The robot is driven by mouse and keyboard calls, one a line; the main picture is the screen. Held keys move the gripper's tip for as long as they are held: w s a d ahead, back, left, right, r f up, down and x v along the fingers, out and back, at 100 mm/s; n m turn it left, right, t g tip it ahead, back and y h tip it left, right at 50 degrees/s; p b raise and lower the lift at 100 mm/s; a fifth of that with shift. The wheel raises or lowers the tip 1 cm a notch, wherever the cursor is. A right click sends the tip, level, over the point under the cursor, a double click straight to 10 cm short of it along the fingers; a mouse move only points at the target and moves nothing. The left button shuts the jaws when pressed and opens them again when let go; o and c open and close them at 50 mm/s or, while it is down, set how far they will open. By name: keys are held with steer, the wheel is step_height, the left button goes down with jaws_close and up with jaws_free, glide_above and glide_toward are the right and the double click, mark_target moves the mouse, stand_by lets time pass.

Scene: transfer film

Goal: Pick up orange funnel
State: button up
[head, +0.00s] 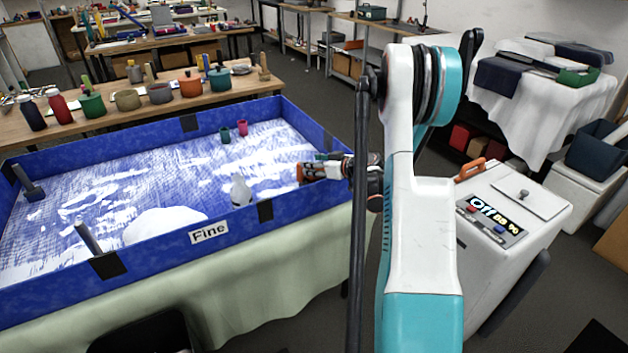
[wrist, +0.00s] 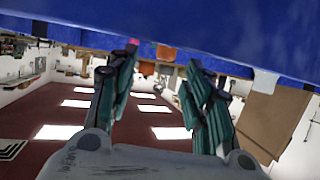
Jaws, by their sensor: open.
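I cannot make out a clear orange funnel in either view. An orange and pale piece (head: 310,172) shows at the tip end of my gripper (head: 330,168) in the head view, over the right side of the blue-walled tray; I cannot tell whether it is a separate thing or part of the gripper. In the wrist view my gripper (wrist: 162,78) has its dark teal fingers wide apart, with nothing held between them. Small orange patches (wrist: 147,68) show far beyond the fingertips, too small to name.
The tray's blue wall (head: 300,225) bears a "Fine" label. Inside are a white bottle-like thing (head: 240,191), a green cup (head: 225,135) and a pink cup (head: 242,128). A table behind holds several pots, one orange (head: 190,86).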

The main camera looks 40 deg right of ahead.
steer(key=shift+a+f+b+x, duration=0.15)
steer(key=shift+b+x, duration=0.3)
steer(key=shift+x, duration=0.6)
steer(key=shift+a+b+x, duration=0.15)
steer(key=shift+b+x, duration=0.25)
steer(key=shift+x, duration=0.6)
steer(key=shift+a+f+b+x, duration=0.1)
steer(key=shift+b+x, duration=0.35)
steer(key=shift+x, duration=0.6)
steer(key=shift+s+r, duration=0.1)
steer(key=shift+s, duration=0.05)
jaws_close()
